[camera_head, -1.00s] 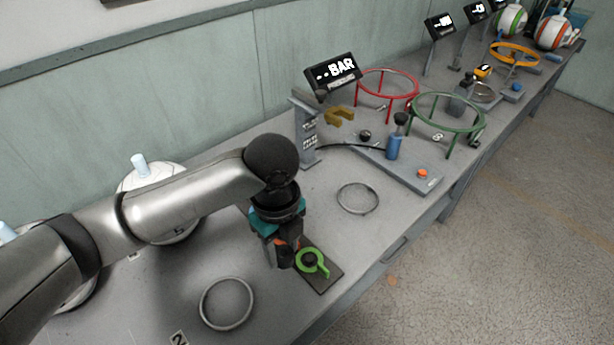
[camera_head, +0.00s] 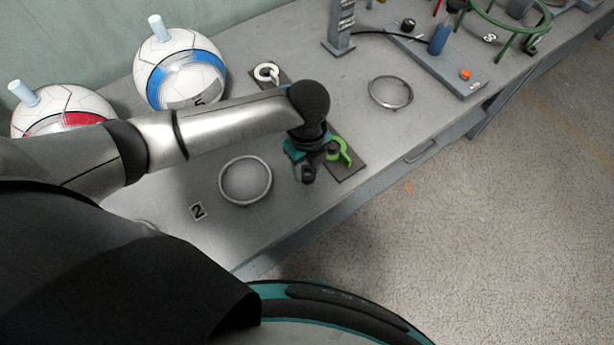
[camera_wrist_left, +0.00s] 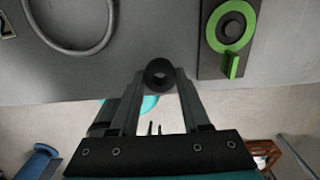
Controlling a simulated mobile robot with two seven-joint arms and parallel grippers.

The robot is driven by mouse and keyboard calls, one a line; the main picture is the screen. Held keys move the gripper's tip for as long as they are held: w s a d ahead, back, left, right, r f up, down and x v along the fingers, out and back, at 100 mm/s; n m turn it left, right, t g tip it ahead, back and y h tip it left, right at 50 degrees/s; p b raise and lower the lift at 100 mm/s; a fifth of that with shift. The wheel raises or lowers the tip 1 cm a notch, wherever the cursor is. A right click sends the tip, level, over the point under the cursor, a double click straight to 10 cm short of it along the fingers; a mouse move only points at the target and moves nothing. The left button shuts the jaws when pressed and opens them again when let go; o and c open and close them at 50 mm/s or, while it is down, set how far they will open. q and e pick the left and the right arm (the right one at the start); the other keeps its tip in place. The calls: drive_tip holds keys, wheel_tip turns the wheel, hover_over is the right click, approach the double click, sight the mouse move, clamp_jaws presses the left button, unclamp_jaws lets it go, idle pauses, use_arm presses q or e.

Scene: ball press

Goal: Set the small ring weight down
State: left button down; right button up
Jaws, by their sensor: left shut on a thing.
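My left gripper (camera_head: 307,174) is shut on a small dark ring, the small ring weight (camera_wrist_left: 160,75), which sits between the fingertips in the left wrist view. It is held near the table's front edge; its height above the table is hard to tell. Beside it, to the right, a green ring with a tab (camera_head: 340,150) lies around a dark knob on a dark plate (camera_head: 348,170). The green ring also shows at the upper right of the left wrist view (camera_wrist_left: 229,25). My right gripper is not in view.
A white ring piece (camera_head: 266,72) lies at the plate's far end. Empty grey hoops stand left (camera_head: 245,181) and right (camera_head: 390,93) of the plate, on the table. A "2" label (camera_head: 197,211) and two balls, blue-banded (camera_head: 180,72) and red-banded (camera_head: 62,120), are at left.

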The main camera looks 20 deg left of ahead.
sight(307, 185)
use_arm(q)
drive_tip(key=shift+f+b, duration=0.6)
drive_tip(key=shift+f, duration=1.55)
drive_tip(key=shift+c, duration=1.8)
unclamp_jaws()
drive_tip(key=shift+f, duration=0.15)
wheel_tip(307, 185, up, 12)
drive_tip(key=p, duration=0.3)
drive_tip(key=shift+r+p, duration=0.2)
drive_tip(key=shift+p, duration=0.1)
